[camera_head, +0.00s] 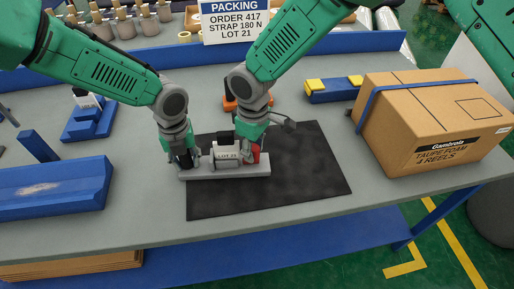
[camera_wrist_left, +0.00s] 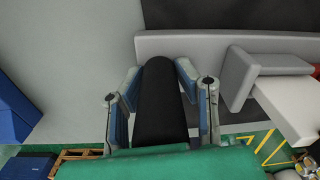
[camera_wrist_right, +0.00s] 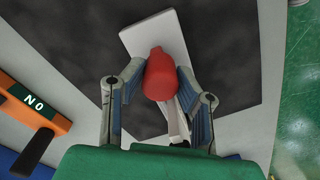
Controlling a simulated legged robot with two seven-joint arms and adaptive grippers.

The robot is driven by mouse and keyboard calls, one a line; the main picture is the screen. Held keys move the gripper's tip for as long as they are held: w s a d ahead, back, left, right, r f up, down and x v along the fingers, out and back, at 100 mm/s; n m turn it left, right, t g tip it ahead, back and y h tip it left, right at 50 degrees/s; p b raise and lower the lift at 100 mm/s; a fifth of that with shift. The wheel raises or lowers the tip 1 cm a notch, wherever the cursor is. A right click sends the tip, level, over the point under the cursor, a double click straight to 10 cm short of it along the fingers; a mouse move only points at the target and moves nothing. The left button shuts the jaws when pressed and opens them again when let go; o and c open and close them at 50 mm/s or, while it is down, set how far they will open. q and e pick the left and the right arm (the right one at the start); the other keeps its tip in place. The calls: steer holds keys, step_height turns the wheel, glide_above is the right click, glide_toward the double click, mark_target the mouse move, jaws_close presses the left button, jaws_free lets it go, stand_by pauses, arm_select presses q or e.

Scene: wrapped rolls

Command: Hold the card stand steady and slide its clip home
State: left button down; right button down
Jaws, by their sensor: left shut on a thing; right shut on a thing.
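The card stand (camera_head: 225,172) is a long light grey base lying on the dark mat. A small block with a "LOT 21" card (camera_head: 227,156) stands at its middle. My left gripper (camera_head: 186,160) is at the stand's left end; in the left wrist view its fingers are shut on the black grip (camera_wrist_left: 160,105), beside the grey base (camera_wrist_left: 225,43). My right gripper (camera_head: 250,150) is at the right of the card, shut on the red clip (camera_wrist_right: 159,76). The stand's base (camera_wrist_right: 153,33) shows beyond the clip. The contact between clip and block is hidden.
The dark mat (camera_head: 310,175) is clear to the right of the stand. A strapped cardboard box (camera_head: 430,120) stands at the right. Blue blocks (camera_head: 55,190) lie at the left. An orange item (camera_head: 232,103) sits behind my right gripper, near a blue and yellow block (camera_head: 333,90).

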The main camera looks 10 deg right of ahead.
mark_target(254, 146)
steer(key=c, duration=1.2)
jaws_free()
arm_select(q)
steer(key=shift+d, duration=0.1)
arm_select(e)
steer(key=shift+d+r, duration=0.1)
step_height(254, 146, up, 12)
steer(key=shift+w, duration=0.1)
arm_select(q)
steer(key=c, duration=1.1)
jaws_free()
